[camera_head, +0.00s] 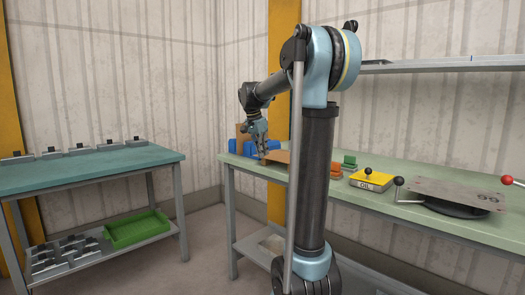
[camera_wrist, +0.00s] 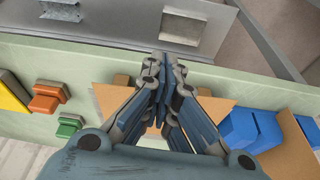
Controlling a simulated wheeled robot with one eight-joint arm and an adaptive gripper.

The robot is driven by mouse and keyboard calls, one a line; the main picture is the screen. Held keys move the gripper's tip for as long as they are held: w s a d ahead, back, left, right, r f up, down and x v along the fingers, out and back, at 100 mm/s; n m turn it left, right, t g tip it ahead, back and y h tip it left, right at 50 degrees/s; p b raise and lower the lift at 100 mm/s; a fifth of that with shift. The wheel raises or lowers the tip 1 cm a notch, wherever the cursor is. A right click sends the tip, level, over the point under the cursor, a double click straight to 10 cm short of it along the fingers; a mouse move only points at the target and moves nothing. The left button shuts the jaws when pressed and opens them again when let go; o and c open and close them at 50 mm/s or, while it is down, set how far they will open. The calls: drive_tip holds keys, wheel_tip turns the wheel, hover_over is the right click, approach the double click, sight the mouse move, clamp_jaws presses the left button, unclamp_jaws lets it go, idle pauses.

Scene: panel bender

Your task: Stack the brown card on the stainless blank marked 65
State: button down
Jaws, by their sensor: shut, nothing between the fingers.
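I cannot tell whether the fingertips touch the card. A grey stainless blank (camera_head: 440,190) lies on a dark round stand at the right of the bench. Its marking is too small to read surely.
Blue bins (camera_head: 236,147) stand left of the card. Orange and green blocks (camera_head: 349,161) and a yellow OIL box (camera_head: 371,179) with a black knob stand between card and blank. A black-knobbed lever (camera_head: 399,182) and a red knob (camera_head: 507,180) flank the blank. A shelf (camera_head: 440,64) runs above.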

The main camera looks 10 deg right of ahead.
drive_tip(key=w+d+f, duration=0.3)
drive_tip(key=d+f, duration=0.2)
drive_tip(key=f, duration=0.1)
idle(0.3)
drive_tip(key=shift+w, duration=0.1)
drive_tip(key=shift+w+d, duration=0.5)
drive_tip(key=shift+d, duration=0.3)
drive_tip(key=shift+s+a, duration=0.1)
